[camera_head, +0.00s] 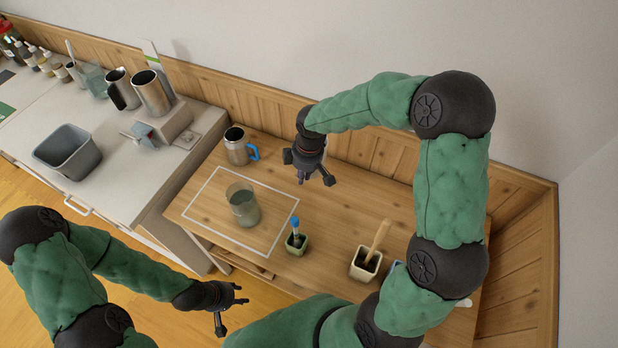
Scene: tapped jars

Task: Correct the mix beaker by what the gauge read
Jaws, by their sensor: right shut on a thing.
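A clear glass beaker (243,207) with greyish contents stands inside a white outlined rectangle on the wooden table; I take it as the mix beaker. My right gripper (306,178) is above the table, up and right of the beaker and apart from it. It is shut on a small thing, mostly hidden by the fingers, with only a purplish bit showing. My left gripper (232,308) is open and empty, low in front of the table's near edge. I cannot pick out a gauge or its reading.
A steel mug (237,147) with a blue handle stands behind the beaker. A green pot (297,245) with a blue-topped tool and a pale pot (364,265) with a wooden-handled tool stand to the right. The left counter holds a grey bin (67,152) and steel jugs (153,93).

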